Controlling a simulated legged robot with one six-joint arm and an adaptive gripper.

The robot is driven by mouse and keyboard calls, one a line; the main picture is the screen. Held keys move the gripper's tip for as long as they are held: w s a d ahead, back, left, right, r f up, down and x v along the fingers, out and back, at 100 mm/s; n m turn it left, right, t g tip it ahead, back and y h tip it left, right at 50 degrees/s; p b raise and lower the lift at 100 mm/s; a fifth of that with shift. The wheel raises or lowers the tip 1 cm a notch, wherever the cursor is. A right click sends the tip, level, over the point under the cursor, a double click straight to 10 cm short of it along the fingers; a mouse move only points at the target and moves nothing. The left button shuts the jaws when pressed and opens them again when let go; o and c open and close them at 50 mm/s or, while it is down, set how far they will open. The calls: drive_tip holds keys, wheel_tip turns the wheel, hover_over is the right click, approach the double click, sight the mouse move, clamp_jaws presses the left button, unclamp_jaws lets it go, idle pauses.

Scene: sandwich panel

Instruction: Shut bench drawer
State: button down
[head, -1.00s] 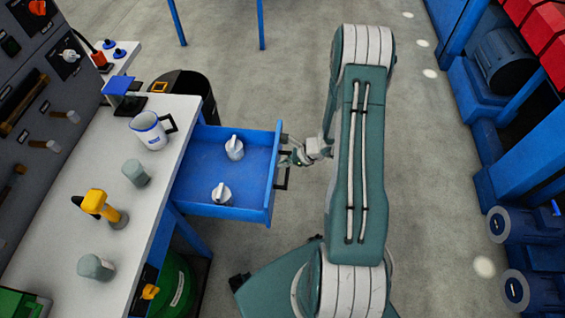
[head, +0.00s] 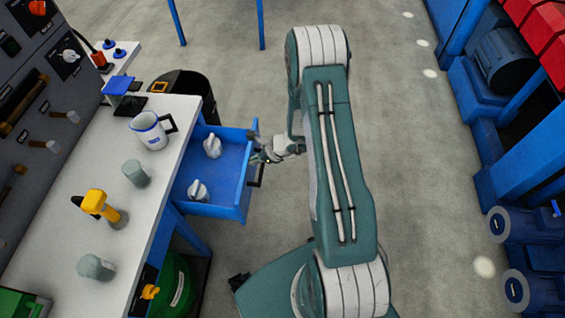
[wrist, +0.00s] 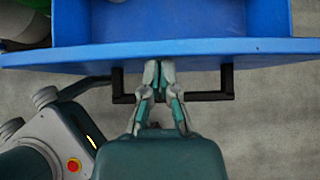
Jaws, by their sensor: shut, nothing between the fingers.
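The blue bench drawer (head: 222,192) is partly open, sticking out to the right from under the white bench top in the head view. Two grey-white knob-like items stand inside it, one toward the back (head: 212,146) and one toward the front (head: 198,191). My gripper (head: 262,157) is at the drawer's front face, beside its black handle (head: 256,172). In the wrist view my gripper (wrist: 158,68) is shut and empty, its fingertips at the blue front panel (wrist: 200,51) and over the middle of the black handle (wrist: 210,96).
The white bench top (head: 150,212) carries a white-and-blue jug (head: 150,132), a yellow tool (head: 100,205) and grey cylinders (head: 136,173). A dark bin (head: 187,88) stands behind the drawer. Open grey floor lies right of my arm.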

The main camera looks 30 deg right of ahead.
drive_tip(key=w+a, duration=0.6)
drive_tip(key=a, duration=0.3)
drive_tip(key=w+a, duration=0.6)
drive_tip(key=a, duration=0.2)
drive_tip(key=shift+a, duration=0.35)
drive_tip(key=shift+w+r, duration=0.1)
